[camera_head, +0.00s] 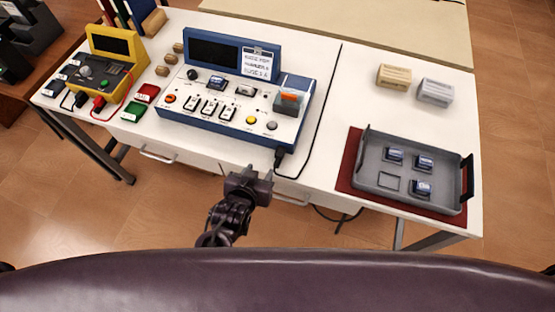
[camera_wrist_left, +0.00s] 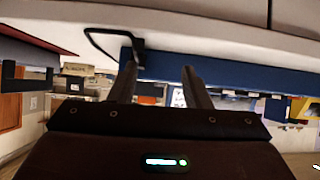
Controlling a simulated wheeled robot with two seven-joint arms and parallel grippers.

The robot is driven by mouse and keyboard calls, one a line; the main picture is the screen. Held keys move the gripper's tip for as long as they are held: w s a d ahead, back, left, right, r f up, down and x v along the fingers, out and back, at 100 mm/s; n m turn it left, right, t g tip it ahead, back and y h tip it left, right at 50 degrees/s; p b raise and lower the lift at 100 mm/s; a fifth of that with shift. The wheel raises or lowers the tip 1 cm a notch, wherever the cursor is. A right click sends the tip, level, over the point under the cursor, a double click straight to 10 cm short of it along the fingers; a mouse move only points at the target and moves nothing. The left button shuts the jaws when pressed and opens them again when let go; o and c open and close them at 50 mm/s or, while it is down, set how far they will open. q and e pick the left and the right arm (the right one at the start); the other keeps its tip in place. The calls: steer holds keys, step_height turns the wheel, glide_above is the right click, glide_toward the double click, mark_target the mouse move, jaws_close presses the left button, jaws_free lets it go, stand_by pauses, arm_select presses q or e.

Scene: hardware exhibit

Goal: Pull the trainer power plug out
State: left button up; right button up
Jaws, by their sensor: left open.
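The trainer (camera_head: 236,90) is a blue and white console on the table, with a dark screen, knobs and buttons. A black power plug (camera_head: 279,157) sits at its front right corner, and its black cable (camera_head: 312,139) runs off along the table. My left gripper (camera_head: 259,174) is open and empty, just in front of the table edge, below and left of the plug. In the left wrist view the plug (camera_wrist_left: 134,52) shows against the trainer's blue front (camera_wrist_left: 230,74), just beyond the tip of one finger. It is apart from a grip. My right gripper is in no view.
A grey tray (camera_head: 370,190) with several blue-topped parts lies on a red mat at the right. Two small boxes (camera_head: 394,76) (camera_head: 435,92) stand behind it. A yellow meter (camera_head: 112,46) stands at the left.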

mark_target(278, 156)
arm_select(q)
steer(key=shift+w+d+f+m+t+h+p, duration=0.1)
steer(key=shift+w+d+f+t+h+p, duration=0.2)
steer(key=shift+w+d, duration=0.65)
steer(key=shift+w+d+f+m+t+h+p, duration=0.1)
steer(key=shift+w+d+f+t, duration=0.3)
steer(key=shift+w+d, duration=0.55)
steer(key=shift+w+d+f+m+t+h+p, duration=0.1)
steer(key=shift+w+d+f+t+h+p, duration=0.2)
steer(key=shift+w+d, duration=0.65)
steer(key=shift+w+a, duration=0.3)
jaws_close()
